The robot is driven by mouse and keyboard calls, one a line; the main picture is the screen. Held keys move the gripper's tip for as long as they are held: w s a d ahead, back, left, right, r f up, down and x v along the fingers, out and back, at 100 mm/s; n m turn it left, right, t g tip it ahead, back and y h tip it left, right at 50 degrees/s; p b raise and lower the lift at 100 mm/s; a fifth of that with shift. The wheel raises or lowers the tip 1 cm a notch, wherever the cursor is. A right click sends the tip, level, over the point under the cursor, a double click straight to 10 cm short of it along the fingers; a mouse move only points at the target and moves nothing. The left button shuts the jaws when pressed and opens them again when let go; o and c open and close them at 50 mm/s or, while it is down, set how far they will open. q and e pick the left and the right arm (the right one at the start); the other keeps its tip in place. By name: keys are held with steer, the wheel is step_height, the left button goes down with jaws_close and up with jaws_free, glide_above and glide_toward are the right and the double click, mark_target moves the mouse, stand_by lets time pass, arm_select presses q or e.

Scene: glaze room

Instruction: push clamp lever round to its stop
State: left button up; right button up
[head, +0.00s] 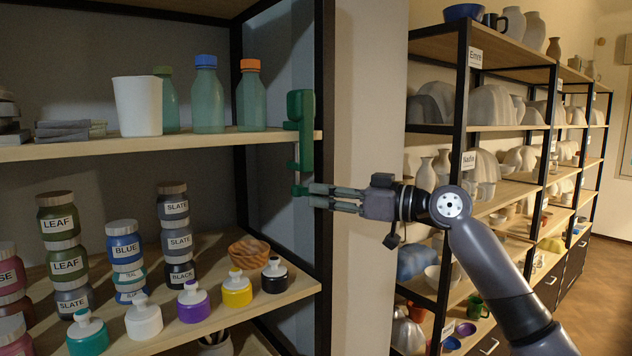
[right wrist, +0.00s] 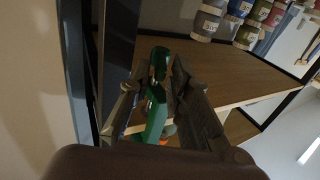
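A green clamp (head: 300,125) is fixed on the front edge of the upper shelf, beside the black post. Its upright body rises above the shelf and a green lower end (head: 300,190) hangs below on a thin rod. My right gripper (head: 311,196) is level with that lower end, its fingertips right at it. In the right wrist view green clamp parts (right wrist: 156,112) show between the two fingers of the right gripper (right wrist: 163,70). The fingers stand a little apart; whether they squeeze the green part cannot be told. My left gripper is out of view.
The upper shelf (head: 220,140) holds a white cup (head: 137,105) and bottles (head: 207,95). The lower shelf (head: 200,325) carries labelled jars and squeeze bottles, with a wooden bowl (head: 249,252) near the clamp. A wall (head: 368,90) stands close on the right.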

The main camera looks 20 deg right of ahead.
steer(key=shift+x, duration=1.05)
steer(key=shift+c, duration=0.5)
jaws_close()
